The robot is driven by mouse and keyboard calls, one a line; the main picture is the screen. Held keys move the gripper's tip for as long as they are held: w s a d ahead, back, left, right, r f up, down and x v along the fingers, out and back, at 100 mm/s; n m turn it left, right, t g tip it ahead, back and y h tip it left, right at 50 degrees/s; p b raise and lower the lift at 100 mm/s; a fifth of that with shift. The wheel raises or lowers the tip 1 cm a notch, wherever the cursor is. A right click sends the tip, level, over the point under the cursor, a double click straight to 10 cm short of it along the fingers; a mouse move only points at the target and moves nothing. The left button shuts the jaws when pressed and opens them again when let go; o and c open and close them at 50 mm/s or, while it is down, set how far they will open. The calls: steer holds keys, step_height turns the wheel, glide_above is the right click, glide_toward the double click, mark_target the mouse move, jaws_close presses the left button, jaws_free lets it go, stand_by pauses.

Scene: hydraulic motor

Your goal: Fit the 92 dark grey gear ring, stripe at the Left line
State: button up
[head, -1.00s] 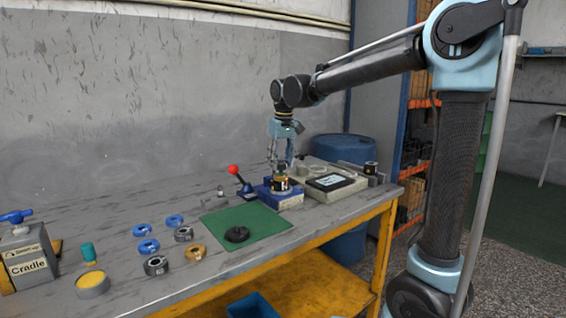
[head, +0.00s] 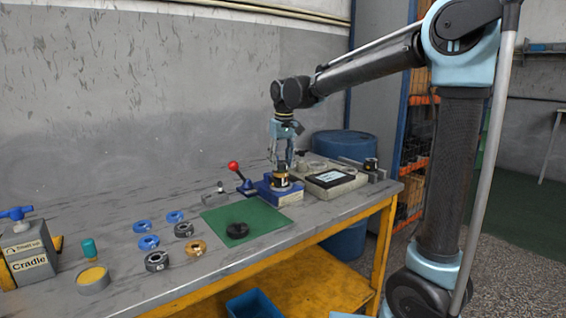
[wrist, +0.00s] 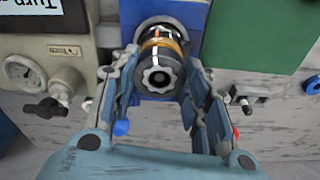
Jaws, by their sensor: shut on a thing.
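In the wrist view, the dark grey gear ring (wrist: 160,80), with a toothed opening, is at the near end of a motor stack with an orange band (wrist: 162,46). A short white stripe shows on the stack. No number is readable. My gripper (wrist: 163,85) has one finger on each side of the ring and is shut on it. In the head view, my gripper (head: 281,163) points down over the stack (head: 279,177) on a blue base (head: 280,192). Whether the ring is fully seated, and the Left line, cannot be made out.
A red-knobbed lever (head: 238,173) stands left of the blue base. A beige unit with a dark screen (head: 328,179) is close on the right. A green mat (head: 268,217) holds a black part (head: 238,230). Several blue, grey and brass rings (head: 157,261) lie further left.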

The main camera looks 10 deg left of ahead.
mark_target(281, 164)
steer(key=shift+f, duration=0.45)
stand_by(0.3)
steer(key=o, duration=1.4)
steer(key=o, duration=0.4)
steer(key=shift+r, duration=3.55)
